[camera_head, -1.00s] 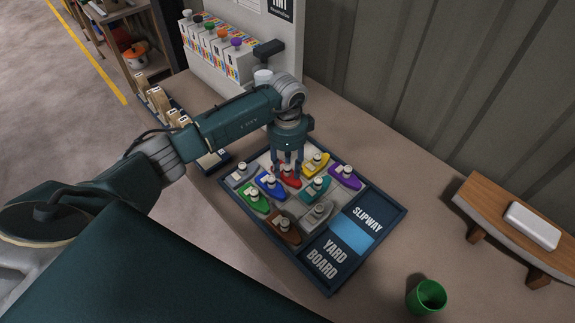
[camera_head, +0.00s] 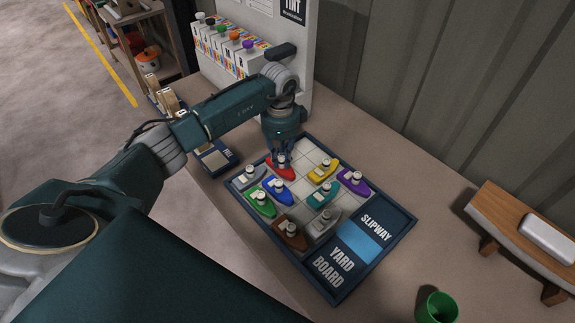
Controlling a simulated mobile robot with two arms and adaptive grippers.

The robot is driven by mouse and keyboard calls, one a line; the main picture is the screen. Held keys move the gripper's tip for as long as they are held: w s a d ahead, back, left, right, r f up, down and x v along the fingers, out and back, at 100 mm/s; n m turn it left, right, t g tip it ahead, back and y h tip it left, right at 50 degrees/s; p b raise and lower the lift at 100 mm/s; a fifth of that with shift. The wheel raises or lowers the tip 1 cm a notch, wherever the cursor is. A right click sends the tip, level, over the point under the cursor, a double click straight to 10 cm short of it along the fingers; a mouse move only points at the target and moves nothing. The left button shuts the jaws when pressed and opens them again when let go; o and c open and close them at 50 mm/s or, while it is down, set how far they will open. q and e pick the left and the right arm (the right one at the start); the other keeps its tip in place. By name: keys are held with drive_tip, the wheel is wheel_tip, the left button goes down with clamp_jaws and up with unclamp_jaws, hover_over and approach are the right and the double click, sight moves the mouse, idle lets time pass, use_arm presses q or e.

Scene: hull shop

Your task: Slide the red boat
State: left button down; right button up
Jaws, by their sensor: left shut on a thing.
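The red boat (camera_head: 284,173) is on the yard board (camera_head: 345,296), near its far left edge. My left gripper (camera_head: 281,158) points down from above and is shut on the red boat's upper part; its fingers hide some of the boat. The blue boat (camera_head: 281,194) lies just nearer than the red one, with the grey boat (camera_head: 243,180) to the left. The yellow boat (camera_head: 320,174) is to the right, with pale bare cells between it and the red boat. My right gripper is not in view.
Green (camera_head: 260,205), teal (camera_head: 321,200), purple (camera_head: 354,184), brown (camera_head: 287,238) and another grey boat (camera_head: 322,228) stand on the board. The blue slipway patch (camera_head: 357,239) is bare. A green cup (camera_head: 437,308) and wooden stand (camera_head: 515,226) are at right.

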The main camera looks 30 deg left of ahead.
sight(280, 157)
use_arm(q)
drive_tip(key=shift+w+a+r, duration=0.1)
drive_tip(key=shift+a+r, duration=0.05)
drive_tip(key=shift+a, duration=0.05)
drive_tip(key=c, duration=1.6)
unclamp_jaws()
drive_tip(key=shift+a, duration=0.1)
wheel_tip(280, 157, up, 12)
drive_tip(key=shift+f, duration=0.1)
